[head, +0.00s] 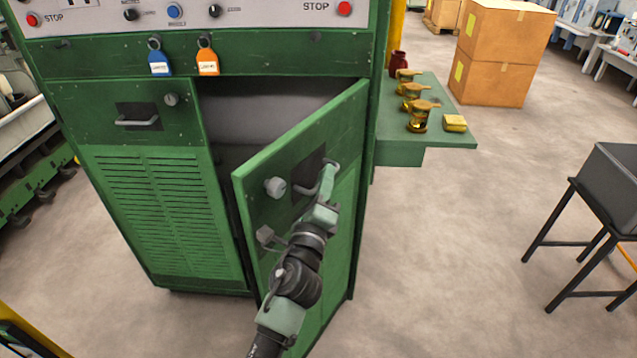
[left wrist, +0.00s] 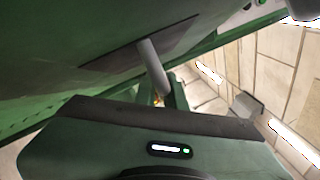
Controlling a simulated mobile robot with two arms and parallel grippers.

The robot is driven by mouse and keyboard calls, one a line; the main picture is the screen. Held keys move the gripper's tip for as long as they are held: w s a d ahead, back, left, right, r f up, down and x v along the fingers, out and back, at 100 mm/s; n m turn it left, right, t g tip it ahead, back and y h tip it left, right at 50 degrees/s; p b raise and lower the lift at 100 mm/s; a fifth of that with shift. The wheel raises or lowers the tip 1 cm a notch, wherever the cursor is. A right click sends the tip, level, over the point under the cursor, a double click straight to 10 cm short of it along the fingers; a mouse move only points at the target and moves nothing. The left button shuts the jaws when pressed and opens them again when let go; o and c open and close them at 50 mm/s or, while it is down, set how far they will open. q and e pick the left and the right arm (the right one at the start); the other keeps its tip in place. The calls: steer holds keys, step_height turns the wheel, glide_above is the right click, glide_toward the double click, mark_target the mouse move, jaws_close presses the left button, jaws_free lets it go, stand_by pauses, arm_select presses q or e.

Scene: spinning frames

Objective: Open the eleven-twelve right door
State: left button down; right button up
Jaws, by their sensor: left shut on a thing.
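The right door (head: 262,215) of the green cabinet stands partly open, swung out toward me with its hinge on the right side. The dark inside of the cabinet shows behind it. A grey bar handle (head: 330,178) sits in a dark recess on the door, with a round grey knob (head: 276,187) to its left. My left gripper (head: 328,180) is shut on the handle. In the left wrist view the grey handle (left wrist: 153,66) runs down between the fingers, close to the door face (left wrist: 90,45). My right gripper is not in view.
The left door (head: 160,190) is closed. Blue and orange tags (head: 208,62) hang above. A green shelf (head: 440,135) with brass pieces juts out at right. Cardboard boxes (head: 500,50) and a black table (head: 612,180) stand further right. The floor between is clear.

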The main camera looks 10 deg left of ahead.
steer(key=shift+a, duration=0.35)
arm_select(q)
steer(key=c, duration=1.5)
jaws_free()
steer(key=shift+w, duration=0.1)
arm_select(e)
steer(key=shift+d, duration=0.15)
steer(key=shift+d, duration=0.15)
arm_select(q)
steer(key=shift+s+f, duration=0.15)
steer(key=shift+s, duration=0.25)
steer(key=b+v, duration=0.1)
steer(key=v, duration=0.6)
steer(key=shift+b, duration=0.35)
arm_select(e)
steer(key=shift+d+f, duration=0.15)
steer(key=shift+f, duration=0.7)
